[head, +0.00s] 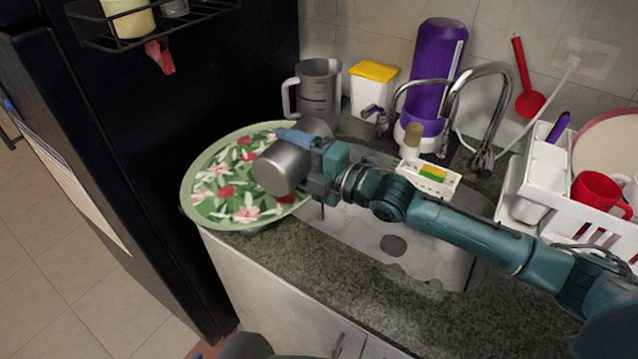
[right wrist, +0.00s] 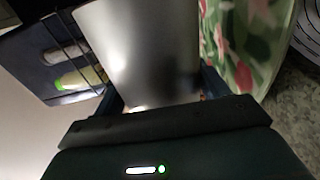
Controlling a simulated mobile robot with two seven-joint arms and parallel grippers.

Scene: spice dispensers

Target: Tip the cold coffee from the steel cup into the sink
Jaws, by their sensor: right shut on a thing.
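The steel cup (head: 280,168) is held by my right gripper (head: 318,165), which is shut on it. The cup lies tilted on its side above the right part of the floral tray, near the left end of the sink. Its base faces left; its mouth is hidden from the head view. In the right wrist view the cup's plain metal wall (right wrist: 140,45) fills the space between the fingers. The grey sink (head: 440,265) lies under my right forearm. A thin dark line shows below the gripper at the sink's left end; I cannot tell whether it is coffee. My left gripper is not in view.
A green floral tray (head: 215,200) leans over the counter's left end. Behind stand a clear jug (head: 318,92), a yellow-lidded box (head: 374,90), a purple bottle (head: 437,70) and the faucet (head: 490,110). A white dish rack (head: 548,165) with a red mug is at right.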

